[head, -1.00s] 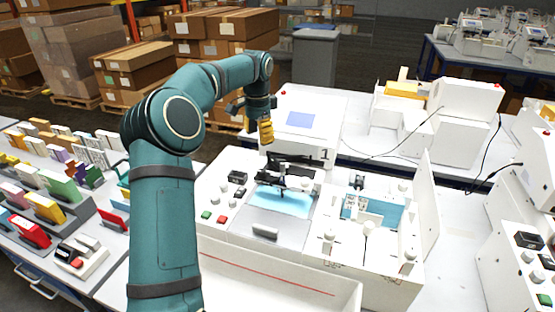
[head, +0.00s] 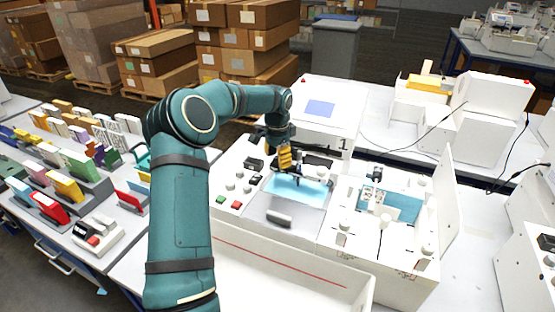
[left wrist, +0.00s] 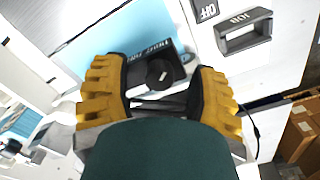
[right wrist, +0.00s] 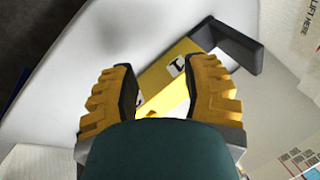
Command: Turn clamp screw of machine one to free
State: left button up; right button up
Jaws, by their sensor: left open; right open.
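Machine one, a white plotter marked 1 (head: 344,144), stands on the table in the head view, with a light blue bed (head: 300,190). My left gripper (head: 285,157) hangs open with yellow fingers over its pen carriage. In the left wrist view, a round black clamp screw (left wrist: 161,73) with a white mark sits between the open fingers of that gripper (left wrist: 158,92). No contact with the screw is clear. A dark plate with small white lettering (left wrist: 150,50) lies beside it. My right gripper (right wrist: 160,72) is open, with a yellow block (right wrist: 168,66) beyond its fingers.
A open compartment with a blue floor (head: 402,207) and a raised white lid (head: 446,195) is right of the bed. A white tray (head: 290,264) is in front. Buttons (head: 222,200) are at the left. A dark bracket (right wrist: 236,45) is near the right gripper.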

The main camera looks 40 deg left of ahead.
pick_arm(q)
jog(key=shift+f, duration=0.2)
grip_shut()
